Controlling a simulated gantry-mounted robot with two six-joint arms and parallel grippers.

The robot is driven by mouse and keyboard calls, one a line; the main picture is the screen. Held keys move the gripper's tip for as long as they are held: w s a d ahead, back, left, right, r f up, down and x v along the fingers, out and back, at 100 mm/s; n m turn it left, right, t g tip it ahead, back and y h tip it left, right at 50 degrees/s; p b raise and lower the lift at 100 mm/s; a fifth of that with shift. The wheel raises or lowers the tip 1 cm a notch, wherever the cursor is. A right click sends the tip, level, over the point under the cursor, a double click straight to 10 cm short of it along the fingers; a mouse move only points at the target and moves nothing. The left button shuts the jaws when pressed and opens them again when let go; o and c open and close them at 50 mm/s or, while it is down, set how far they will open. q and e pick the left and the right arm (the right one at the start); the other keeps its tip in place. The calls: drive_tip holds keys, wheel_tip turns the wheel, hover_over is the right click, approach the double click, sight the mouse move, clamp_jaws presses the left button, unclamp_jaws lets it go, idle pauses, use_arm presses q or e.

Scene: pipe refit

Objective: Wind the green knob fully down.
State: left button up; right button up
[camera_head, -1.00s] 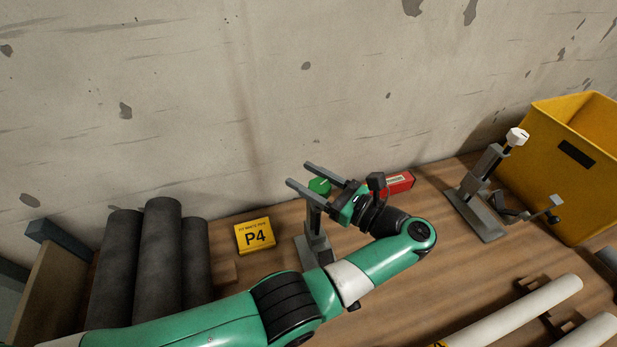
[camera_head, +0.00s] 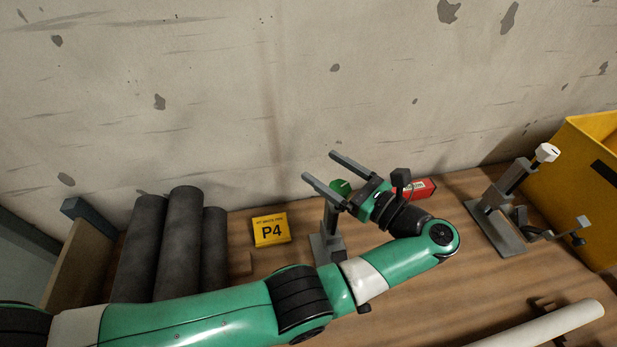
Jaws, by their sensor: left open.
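The green knob (camera_head: 340,187) tops a grey clamp stand (camera_head: 329,238) on the bench, in the middle of the head view. My left gripper (camera_head: 318,166) is open. Its two grey fingers point up and to the left, one on each side of the knob in the picture. The near finger passes in front of part of the stand. I cannot tell whether the fingers touch the knob. My right gripper is not in view.
A yellow P4 sign (camera_head: 270,230) stands left of the clamp. A white-knobbed clamp (camera_head: 508,205), a yellow bin (camera_head: 577,190) and a white pipe (camera_head: 545,328) are to the right.

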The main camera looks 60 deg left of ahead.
use_arm(q)
drive_tip(key=s+d+r, duration=0.8)
drive_tip(key=s+r, duration=0.2)
drive_tip(key=s, duration=0.1)
drive_tip(key=shift+s+r, duration=0.2)
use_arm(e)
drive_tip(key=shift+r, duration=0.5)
